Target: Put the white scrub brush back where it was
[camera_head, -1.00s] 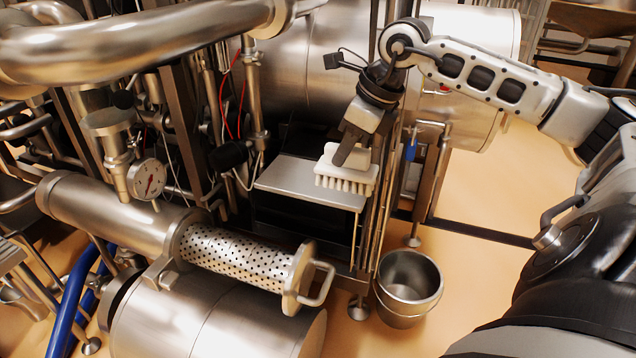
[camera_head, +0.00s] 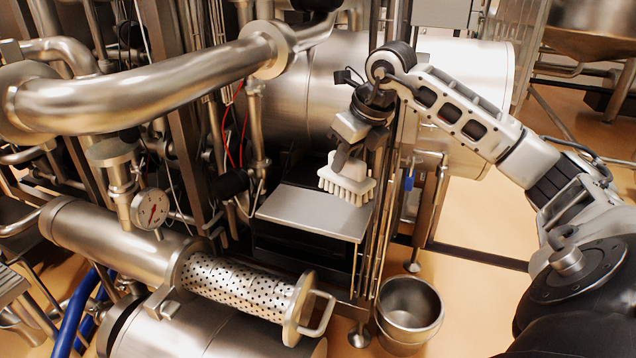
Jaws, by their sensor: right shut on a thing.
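The white scrub brush (camera_head: 345,184) has a pale block and bristles pointing down. My right gripper (camera_head: 341,160) is shut on the top of the brush. The brush is over the back right part of a flat grey metal shelf (camera_head: 312,212). I cannot tell whether the bristles touch the shelf or hang just above it. The gripper's fingertips are partly hidden by the brush. My left gripper is not in view.
A perforated metal cylinder (camera_head: 235,283) with a handle sticks out of a pipe at front left. A steel bucket (camera_head: 408,310) stands on the floor at right. A large pipe (camera_head: 150,88) crosses the upper left. Thin upright rods run beside the shelf's right edge.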

